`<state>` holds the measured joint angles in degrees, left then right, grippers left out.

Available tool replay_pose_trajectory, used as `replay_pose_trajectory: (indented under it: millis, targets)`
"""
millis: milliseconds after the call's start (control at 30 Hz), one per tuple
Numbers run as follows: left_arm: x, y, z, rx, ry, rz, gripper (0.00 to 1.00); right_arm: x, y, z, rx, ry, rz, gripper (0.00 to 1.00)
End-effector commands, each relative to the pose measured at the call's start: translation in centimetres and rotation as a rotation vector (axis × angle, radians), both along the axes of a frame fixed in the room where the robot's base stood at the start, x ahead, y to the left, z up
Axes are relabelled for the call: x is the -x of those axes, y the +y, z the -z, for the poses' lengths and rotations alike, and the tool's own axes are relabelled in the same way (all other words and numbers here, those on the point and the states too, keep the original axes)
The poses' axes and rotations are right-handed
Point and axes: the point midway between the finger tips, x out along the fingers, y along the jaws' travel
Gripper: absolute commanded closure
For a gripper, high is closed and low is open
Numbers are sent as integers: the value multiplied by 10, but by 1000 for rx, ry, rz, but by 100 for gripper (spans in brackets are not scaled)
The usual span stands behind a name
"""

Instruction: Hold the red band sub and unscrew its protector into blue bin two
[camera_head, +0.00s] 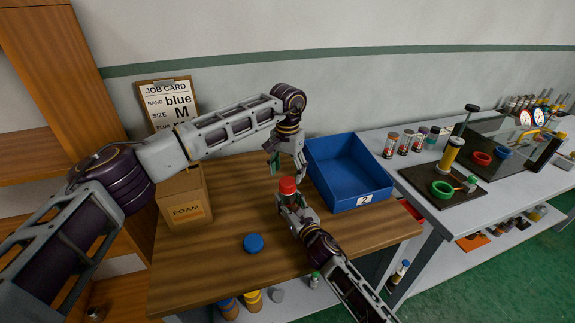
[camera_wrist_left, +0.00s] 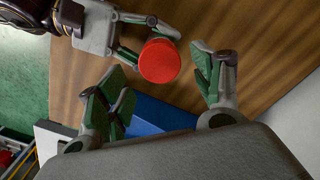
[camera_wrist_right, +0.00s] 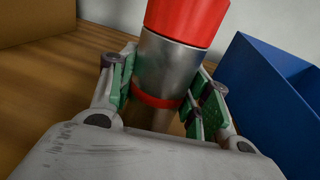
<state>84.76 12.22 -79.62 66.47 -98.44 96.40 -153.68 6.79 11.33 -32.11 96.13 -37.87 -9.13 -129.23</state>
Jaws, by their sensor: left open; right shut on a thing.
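The sub (camera_wrist_right: 166,68) is a silver cylinder with a red band (camera_wrist_right: 156,100), upright in the right wrist view. Its red protector (camera_head: 288,186) caps the top and also shows in the right wrist view (camera_wrist_right: 186,18). My right gripper (camera_head: 291,203) is shut around the sub's body near the band, its green pads on both sides. My left gripper (camera_head: 287,170) is open above the protector. In the left wrist view the protector (camera_wrist_left: 160,61) lies ahead between the spread fingers, apart from them. Blue bin two (camera_head: 363,199) stands right of the grippers; the part of its inside that shows is empty.
A loose blue cap (camera_head: 253,243) lies on the wooden table (camera_head: 200,272). A FOAM box (camera_head: 186,211) stands at the left, below a job card (camera_head: 170,104). A grey bench (camera_head: 400,172) with vises and several subs stands at the right.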

Motion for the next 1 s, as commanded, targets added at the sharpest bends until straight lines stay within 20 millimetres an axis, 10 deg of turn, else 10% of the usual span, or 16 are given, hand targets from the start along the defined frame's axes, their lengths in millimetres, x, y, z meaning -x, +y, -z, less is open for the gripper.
replay_pose_trajectory:
  millis: [400,867,1000]
  targets:
    - [0,0,44,0,0,0,34,0,0,1,0,1,0,100]
    - [0,0,51,0,0,0,34,0,0,1,0,1,0,100]
    - [0,0,51,0,0,0,51,0,0,1,0,1,0,100]
